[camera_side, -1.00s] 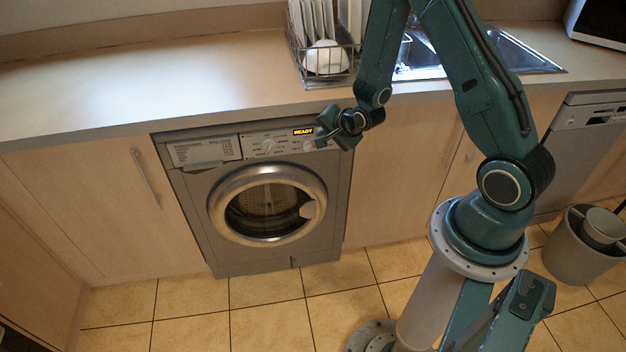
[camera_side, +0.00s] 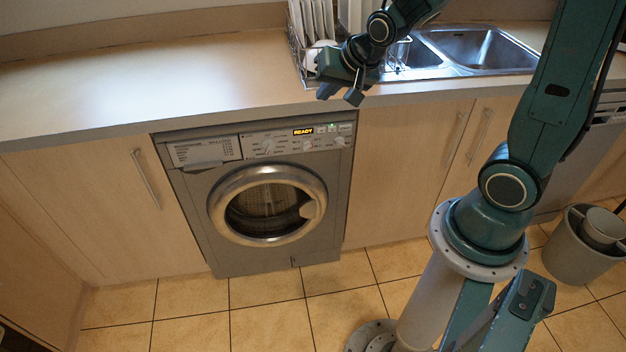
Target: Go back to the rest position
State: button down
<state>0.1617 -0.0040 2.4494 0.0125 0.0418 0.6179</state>
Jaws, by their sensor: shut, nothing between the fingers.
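My gripper (camera_side: 340,95) is in front of the counter edge, above the right part of the washing machine (camera_side: 190,210) in the picture. It is shut and empty, and its fingers point downward. It hides part of the dish rack. The washing machine is grey with a round door (camera_side: 265,204) that is closed.
The wooden counter (camera_side: 150,80) is clear on the left. A dish rack (camera_side: 296,50) with white plates stands behind my gripper, with a steel sink (camera_side: 480,50) to its right. A grey bin (camera_side: 580,255) stands on the tiled floor at right.

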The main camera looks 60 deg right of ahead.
jog(key=s+a+r+n+g, duration=0.1)
jog(key=s+a+r+n, duration=0.2)
jog(key=s, duration=0.6)
jog(key=s+a+r+n+y, duration=0.1)
jog(key=s+a+r+n, duration=0.2)
jog(key=s+r+n, duration=0.3)
jog(key=s, duration=0.4)
jog(key=shift+a+r+g, duration=0.15)
jog(key=shift+r+g, duration=0.2)
jog(key=shift+g, duration=0.05)
